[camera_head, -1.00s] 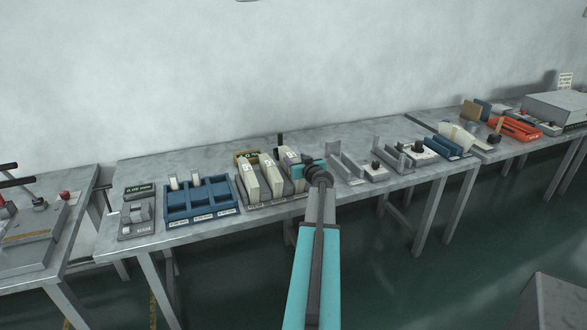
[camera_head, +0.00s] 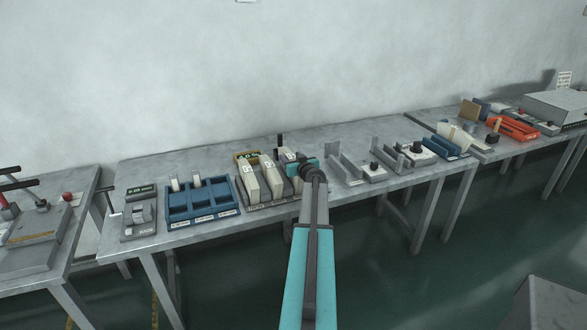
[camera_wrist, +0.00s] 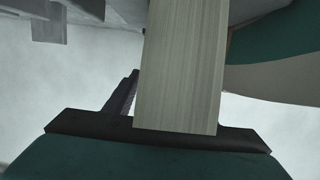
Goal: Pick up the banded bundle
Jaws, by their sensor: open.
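Several cream bundles with white marked bands stand on edge in a dark tray (camera_head: 262,203) on the middle table. The left bundle (camera_head: 250,187) and middle bundle (camera_head: 273,178) show clearly. The right bundle (camera_head: 288,158) is partly hidden behind my gripper (camera_head: 303,167), which is at its right side in the head view. In the wrist view a pale, finely striped block (camera_wrist: 182,65) fills the middle, very close to my gripper's dark bar. My gripper is open. The fingertips are hard to make out, and whether they touch the bundle cannot be told.
A blue divided tray (camera_head: 200,200) stands left of the bundles, with a grey device (camera_head: 139,217) beyond it. Grey brackets (camera_head: 350,168) stand to the right. Another cream piece with a tan band (camera_head: 455,137) lies farther right. A strip of bare table runs behind the trays.

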